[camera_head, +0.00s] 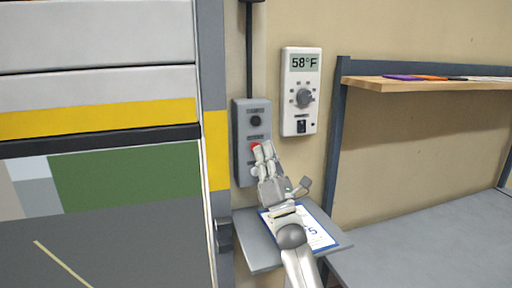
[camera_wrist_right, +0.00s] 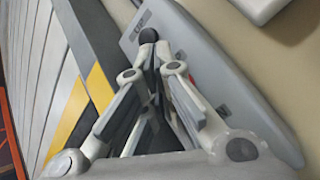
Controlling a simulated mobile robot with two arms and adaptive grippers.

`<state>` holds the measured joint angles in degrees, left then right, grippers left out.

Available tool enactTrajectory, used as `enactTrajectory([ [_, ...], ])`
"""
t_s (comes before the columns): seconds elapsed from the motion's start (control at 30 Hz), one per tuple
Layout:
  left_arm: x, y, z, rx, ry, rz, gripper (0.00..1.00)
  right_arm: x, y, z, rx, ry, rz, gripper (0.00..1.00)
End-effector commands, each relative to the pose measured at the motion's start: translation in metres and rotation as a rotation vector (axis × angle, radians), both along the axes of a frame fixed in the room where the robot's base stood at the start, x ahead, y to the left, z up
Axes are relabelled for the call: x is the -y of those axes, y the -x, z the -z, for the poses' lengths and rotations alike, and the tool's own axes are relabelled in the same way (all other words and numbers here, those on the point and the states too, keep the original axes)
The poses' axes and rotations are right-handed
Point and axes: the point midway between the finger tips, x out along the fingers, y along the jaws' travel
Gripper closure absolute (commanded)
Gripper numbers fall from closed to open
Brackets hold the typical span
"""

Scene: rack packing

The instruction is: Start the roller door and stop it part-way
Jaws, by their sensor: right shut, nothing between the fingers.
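The roller door (camera_head: 95,85) is at the left of the head view, part-way up, with a yellow band and a dark bottom edge above an open gap. The grey control box (camera_head: 240,170) is on the wall beside the door frame. It has a dark upper button (camera_head: 256,121) and a red button (camera_head: 255,147) below it. My right gripper (camera_head: 263,150) is shut and empty, its fingertips in front of the box beside the red button; I cannot tell if they touch. The box's lower part is partly hidden. The box also shows in the right wrist view (camera_wrist_right: 235,105). My left gripper is not in view.
A thermostat (camera_head: 301,65) reading 58°F is on the wall right of the box. A small grey shelf (camera_head: 254,252) with a clipboard (camera_head: 316,238) is below the gripper. A wooden shelf (camera_head: 420,86) and a grey worktop (camera_head: 430,245) are at the right.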

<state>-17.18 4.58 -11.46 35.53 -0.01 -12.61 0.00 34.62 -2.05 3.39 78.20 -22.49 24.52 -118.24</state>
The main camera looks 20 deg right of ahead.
Motion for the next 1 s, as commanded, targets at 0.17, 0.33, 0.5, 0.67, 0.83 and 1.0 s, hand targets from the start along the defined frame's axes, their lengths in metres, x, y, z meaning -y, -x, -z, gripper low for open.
enactTrajectory([
  [0.17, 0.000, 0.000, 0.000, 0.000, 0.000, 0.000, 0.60, 0.000, 0.001, 0.000, 0.001, -0.001, 0.000, 1.00],
  [0.33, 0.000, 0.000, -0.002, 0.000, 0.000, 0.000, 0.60, 0.000, 0.003, -0.001, 0.000, 0.001, 0.001, 1.00],
  [0.5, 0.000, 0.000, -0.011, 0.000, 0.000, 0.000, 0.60, 0.001, 0.019, -0.002, 0.000, 0.001, 0.001, 1.00],
  [0.67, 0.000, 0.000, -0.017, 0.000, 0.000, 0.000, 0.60, 0.001, 0.035, -0.001, -0.001, 0.000, 0.001, 1.00],
  [0.83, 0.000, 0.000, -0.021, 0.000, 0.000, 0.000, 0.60, 0.002, 0.048, -0.001, -0.001, 0.000, 0.001, 1.00],
  [1.0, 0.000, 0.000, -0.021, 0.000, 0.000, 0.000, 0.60, 0.002, 0.051, 0.000, 0.000, 0.001, 0.001, 1.00],
])
